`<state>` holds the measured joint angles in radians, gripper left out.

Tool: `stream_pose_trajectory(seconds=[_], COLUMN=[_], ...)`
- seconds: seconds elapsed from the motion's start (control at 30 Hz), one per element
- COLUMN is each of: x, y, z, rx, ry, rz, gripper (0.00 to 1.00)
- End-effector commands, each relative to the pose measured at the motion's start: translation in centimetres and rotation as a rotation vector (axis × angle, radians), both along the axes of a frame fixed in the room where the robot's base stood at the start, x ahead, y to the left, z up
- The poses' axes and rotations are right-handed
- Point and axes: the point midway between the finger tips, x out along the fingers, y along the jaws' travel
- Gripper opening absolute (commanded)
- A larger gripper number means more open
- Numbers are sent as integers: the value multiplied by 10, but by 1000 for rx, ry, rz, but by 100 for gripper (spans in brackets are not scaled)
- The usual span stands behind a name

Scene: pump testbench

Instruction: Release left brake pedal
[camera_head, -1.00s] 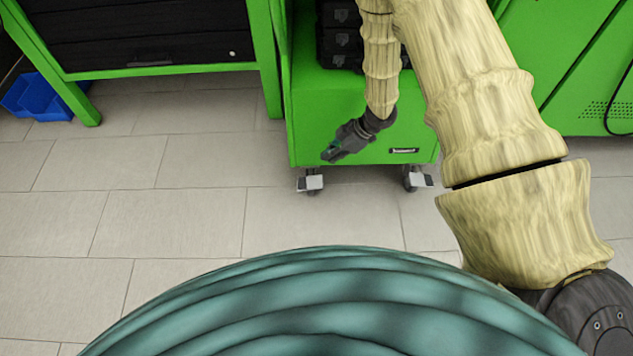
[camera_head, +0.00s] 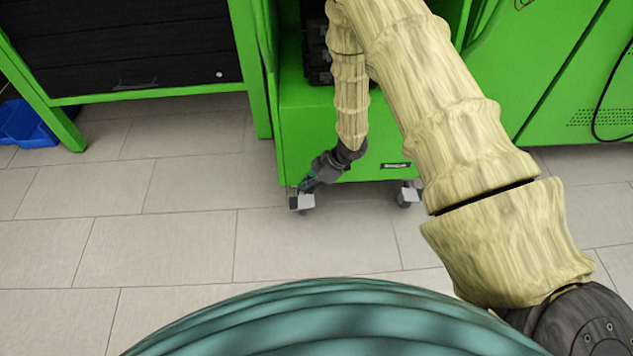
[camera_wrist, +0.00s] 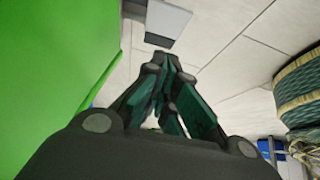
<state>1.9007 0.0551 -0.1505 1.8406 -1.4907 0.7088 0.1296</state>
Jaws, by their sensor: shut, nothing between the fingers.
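The left brake pedal (camera_head: 302,202) is a light grey plate on the left caster under the green cart (camera_head: 340,125). In the wrist view the same pedal (camera_wrist: 167,22) shows just beyond my fingertips. My gripper (camera_head: 303,188) is shut and empty, pointing down and left at the cart's lower left corner. In the head view its tips overlap the pedal's upper edge. In the wrist view the closed fingertips (camera_wrist: 165,60) are close to the pedal's edge. I cannot tell whether they touch it.
The right caster (camera_head: 408,194) stands under the cart's other end. A green cabinet with a dark shutter (camera_head: 130,45) is at the left, with blue bins (camera_head: 25,125) beside it. Open tiled floor (camera_head: 170,240) lies in front of the cart.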

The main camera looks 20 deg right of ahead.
Motion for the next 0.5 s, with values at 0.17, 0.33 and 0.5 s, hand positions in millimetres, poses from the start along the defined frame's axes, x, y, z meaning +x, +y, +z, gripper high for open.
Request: stream_pose_trajectory(seconds=[0.17,0.33,0.5], x=[4,3,2], y=[13,8,6], z=[-29,-48,-57], rx=[0,0,-1], ry=[0,-1,-2], rz=[1,1,1], gripper=[0,0,0])
